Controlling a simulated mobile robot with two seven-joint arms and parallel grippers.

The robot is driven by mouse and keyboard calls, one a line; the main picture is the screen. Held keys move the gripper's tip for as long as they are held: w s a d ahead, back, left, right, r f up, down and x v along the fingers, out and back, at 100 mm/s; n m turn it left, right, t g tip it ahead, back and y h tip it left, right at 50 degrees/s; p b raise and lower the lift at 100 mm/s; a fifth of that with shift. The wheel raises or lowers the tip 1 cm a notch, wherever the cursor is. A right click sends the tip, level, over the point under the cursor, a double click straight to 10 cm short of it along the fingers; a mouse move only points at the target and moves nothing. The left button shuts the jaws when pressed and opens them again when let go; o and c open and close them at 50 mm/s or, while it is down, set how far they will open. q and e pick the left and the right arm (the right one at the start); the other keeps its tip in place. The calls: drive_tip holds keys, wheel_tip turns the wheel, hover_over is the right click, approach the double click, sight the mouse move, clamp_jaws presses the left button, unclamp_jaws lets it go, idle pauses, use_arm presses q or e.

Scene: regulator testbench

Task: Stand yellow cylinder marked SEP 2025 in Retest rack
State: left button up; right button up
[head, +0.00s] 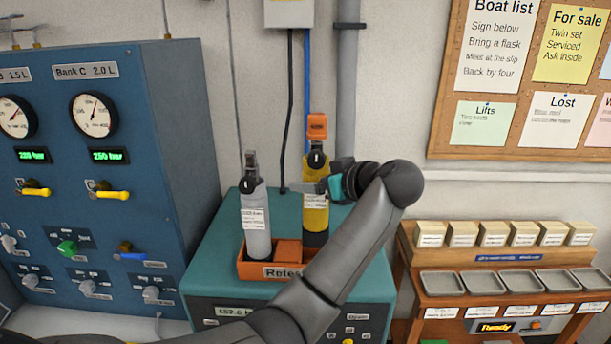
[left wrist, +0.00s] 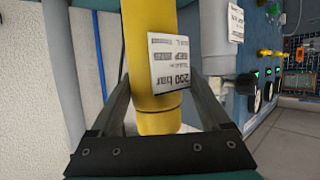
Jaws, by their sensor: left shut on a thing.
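The yellow cylinder (head: 315,214) is upright over the right part of the orange Retest rack (head: 256,270). It has a white label, a dark lower end and a dark valve with an orange piece above. My left gripper (head: 325,187) is shut on its body from the right. In the left wrist view the yellow cylinder (left wrist: 150,60) stands between both fingers (left wrist: 160,118), its label partly readable. My left forearm hides part of the rack, and I cannot tell whether the cylinder's bottom rests in it. My right gripper is not in view.
The rack is on a teal cabinet (head: 222,262). A blue gauge panel (head: 130,150) rises at left. A wooden stand with trays (head: 500,281) is at right.

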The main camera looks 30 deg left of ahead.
sight(322, 210)
use_arm(q)
drive_tip(key=shift+d, duration=0.2)
drive_tip(key=f+b, duration=0.1)
drive_tip(key=b, duration=0.2)
drive_tip(key=shift+f, duration=2.65)
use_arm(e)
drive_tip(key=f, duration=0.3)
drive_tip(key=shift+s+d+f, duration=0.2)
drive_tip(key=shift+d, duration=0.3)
